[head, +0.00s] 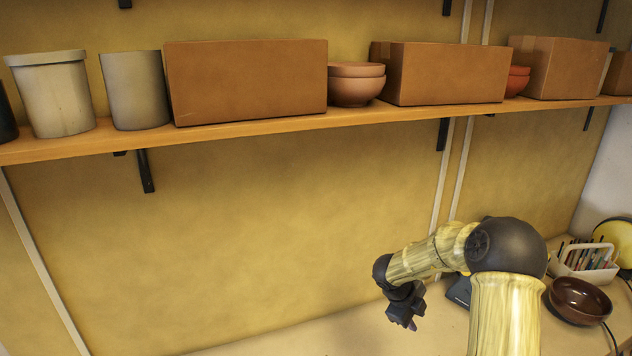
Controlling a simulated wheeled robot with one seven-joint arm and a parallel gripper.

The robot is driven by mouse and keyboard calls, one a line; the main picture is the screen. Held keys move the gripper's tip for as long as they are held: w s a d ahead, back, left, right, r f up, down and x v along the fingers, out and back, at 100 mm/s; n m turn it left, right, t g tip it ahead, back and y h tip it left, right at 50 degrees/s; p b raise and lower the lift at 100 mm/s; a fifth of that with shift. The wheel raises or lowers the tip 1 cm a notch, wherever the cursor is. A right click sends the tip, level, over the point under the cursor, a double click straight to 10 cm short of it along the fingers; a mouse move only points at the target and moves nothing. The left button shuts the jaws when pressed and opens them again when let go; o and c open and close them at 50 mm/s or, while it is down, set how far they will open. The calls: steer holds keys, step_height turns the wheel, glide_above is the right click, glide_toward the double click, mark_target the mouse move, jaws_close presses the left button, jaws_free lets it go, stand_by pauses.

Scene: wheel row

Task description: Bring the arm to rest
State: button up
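My gripper (408,318) hangs at the end of my bent arm, right of the picture's middle, pointing down over the worktop (308,338). It is dark and small in this view, and its fingers are hard to make out. I see nothing clearly held in it. My arm rises at the lower right, bends at a dark round joint and reaches left to the gripper. The arm hides part of the worktop behind it.
A wooden shelf (240,130) above holds cardboard boxes (246,82), grey pots (52,95) and stacked bowls (356,88). Right of my arm are a brown bowl (579,300), a white caddy (590,268) of pencils and a yellow object (614,238). The worktop left of my gripper looks clear.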

steer(key=s+a+r+n+t+y+b, duration=0.15)
steer(key=a+r+n+t+y, duration=0.25)
steer(key=a+r+n+t, duration=0.75)
steer(key=s+f+n+g, duration=0.3)
steer(key=s+n+g, duration=0.2)
steer(key=s, duration=0.6)
steer(key=s+d+f+n+g+y+b, duration=0.1)
steer(key=s+f+n+g, duration=0.2)
steer(key=s+n, duration=0.7)
steer(key=s+g, duration=0.1)
steer(key=g, duration=0.1)
steer(key=shift+s+g, duration=0.15)
steer(key=shift+g, duration=0.2)
